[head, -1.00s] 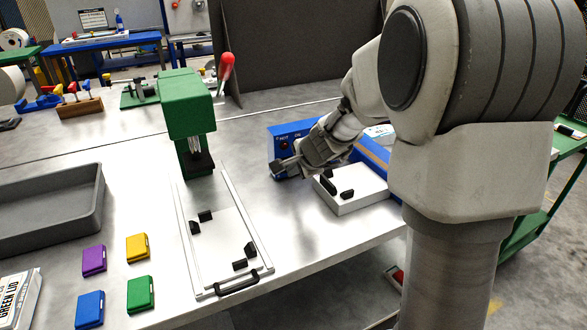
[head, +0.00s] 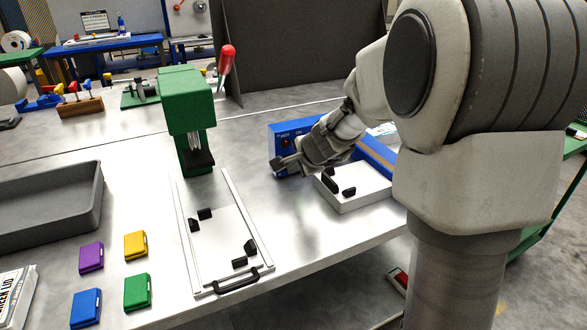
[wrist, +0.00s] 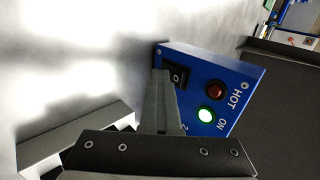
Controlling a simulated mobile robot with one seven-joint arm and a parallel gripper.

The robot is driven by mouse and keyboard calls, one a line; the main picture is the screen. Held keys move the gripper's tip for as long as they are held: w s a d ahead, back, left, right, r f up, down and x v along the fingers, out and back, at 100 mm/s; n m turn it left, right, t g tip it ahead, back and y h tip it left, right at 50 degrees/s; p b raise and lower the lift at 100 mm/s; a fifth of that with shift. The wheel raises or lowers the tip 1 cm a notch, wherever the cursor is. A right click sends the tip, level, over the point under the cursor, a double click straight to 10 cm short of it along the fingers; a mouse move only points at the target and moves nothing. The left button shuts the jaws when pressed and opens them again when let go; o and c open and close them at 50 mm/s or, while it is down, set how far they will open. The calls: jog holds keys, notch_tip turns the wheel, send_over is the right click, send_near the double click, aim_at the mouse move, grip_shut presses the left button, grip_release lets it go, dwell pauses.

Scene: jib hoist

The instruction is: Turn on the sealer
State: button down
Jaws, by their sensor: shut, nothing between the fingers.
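The sealer is a blue box (head: 283,129) with a front panel marked HOT and ON, right of centre on the table in the head view. In the wrist view its panel (wrist: 243,85) holds a black rocker switch (wrist: 178,74), a dark red HOT lamp (wrist: 216,90) and a bright green-white ON lamp (wrist: 206,115), which looks lit. My gripper (head: 278,166) is shut and empty in front of the panel. In the wrist view its fingertips (wrist: 161,76) overlap the switch's edge; whether they touch it I cannot tell.
A white plate (head: 362,196) with black blocks lies right of my gripper. A green press (head: 187,100) with a red-knobbed lever and a railed slide (head: 224,265) stand to the left. Coloured cases (head: 136,245) and a grey tray (head: 60,215) lie further left. A dark partition (head: 300,60) rises behind.

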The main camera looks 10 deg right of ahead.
jog(key=shift+r, duration=0.2)
jog(key=shift+r+p, duration=0.7)
jog(key=shift+s, duration=0.1)
